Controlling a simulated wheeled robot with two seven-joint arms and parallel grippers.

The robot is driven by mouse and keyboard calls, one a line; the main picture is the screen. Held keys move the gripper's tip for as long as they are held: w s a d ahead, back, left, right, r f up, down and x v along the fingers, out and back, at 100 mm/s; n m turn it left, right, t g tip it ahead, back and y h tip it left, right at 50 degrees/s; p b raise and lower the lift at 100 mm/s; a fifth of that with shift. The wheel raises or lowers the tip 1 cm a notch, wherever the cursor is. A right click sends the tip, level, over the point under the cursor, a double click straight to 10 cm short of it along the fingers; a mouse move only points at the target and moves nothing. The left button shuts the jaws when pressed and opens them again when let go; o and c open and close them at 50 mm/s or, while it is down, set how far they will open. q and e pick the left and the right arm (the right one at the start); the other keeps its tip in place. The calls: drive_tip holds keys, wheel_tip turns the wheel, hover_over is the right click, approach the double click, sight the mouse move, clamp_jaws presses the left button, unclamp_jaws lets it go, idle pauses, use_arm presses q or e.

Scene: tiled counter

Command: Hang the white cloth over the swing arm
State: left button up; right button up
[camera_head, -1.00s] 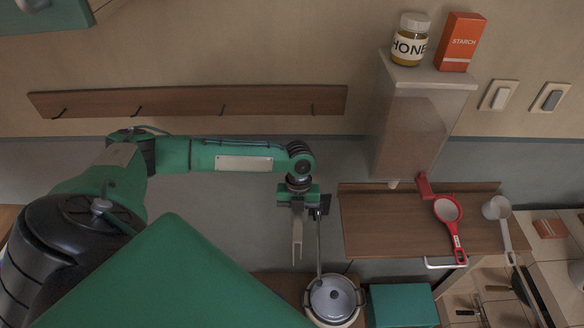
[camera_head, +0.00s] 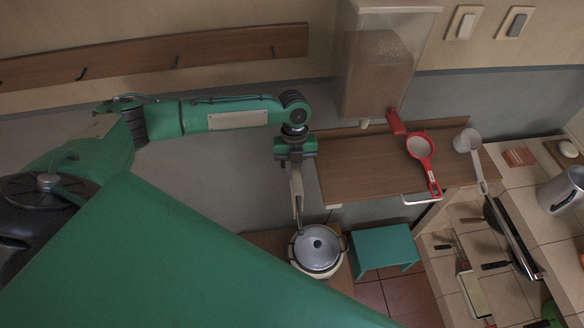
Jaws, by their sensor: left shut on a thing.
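My left gripper (camera_head: 296,190) points down in front of the wall, left of the brown shelf. Its fingers are shut and overlap a thin grey rod (camera_head: 301,217), which looks like the swing arm. They appear to be closed on it, though the contact is small and partly hidden. The rod's wall mount is hidden behind the gripper. I cannot make out the white cloth in this view. My right gripper is not in view.
A lidded pot (camera_head: 317,249) stands just below the gripper, beside a teal stool (camera_head: 385,248). The brown shelf (camera_head: 360,170) holds a red strainer (camera_head: 420,147) under a dispenser (camera_head: 380,60). A hook rail (camera_head: 160,58) crosses the wall. The tiled counter (camera_head: 510,290) is at right.

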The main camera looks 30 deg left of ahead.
use_arm(q)
drive_tip(key=shift+f+b, duration=2.65)
drive_tip(key=shift+f, duration=2.4)
drive_tip(key=o, duration=1)
drive_tip(key=shift+o, duration=0.2)
wheel_tip(320, 180, up, 20)
drive_tip(key=b, duration=0.4)
drive_tip(key=shift+s+f, duration=0.1)
